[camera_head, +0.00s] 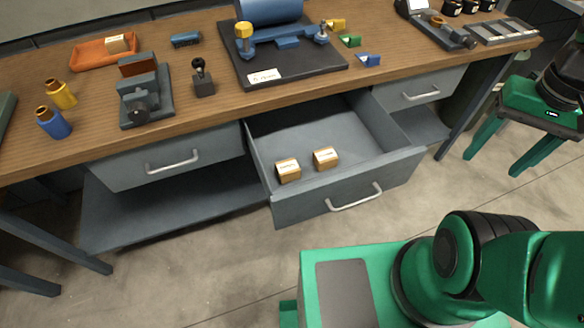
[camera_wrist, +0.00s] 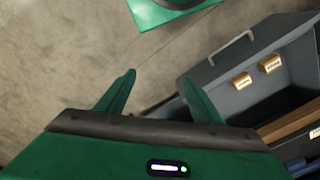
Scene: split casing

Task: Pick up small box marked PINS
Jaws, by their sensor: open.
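Two small tan boxes with white labels lie in the open grey drawer. The left box (camera_head: 288,170) and the right box (camera_head: 326,158) stand apart near the drawer front. The lettering is too small to read, so I cannot tell which is marked PINS. Both boxes also show in the wrist view, one box (camera_wrist: 242,81) beside the other box (camera_wrist: 270,63). A third tan box (camera_head: 117,43) sits in an orange tray on the bench. My gripper (camera_head: 492,164) is open and empty, right of the drawer and clear of it. Its fingers also show in the wrist view (camera_wrist: 158,78).
The open drawer (camera_head: 318,200) juts out below the wooden bench top (camera_head: 215,105). A bench leg (camera_head: 462,112) stands between drawer and gripper. A black plate (camera_head: 300,72) with blue parts and a dark clamp (camera_head: 145,100) stand on the bench. The floor ahead is bare.

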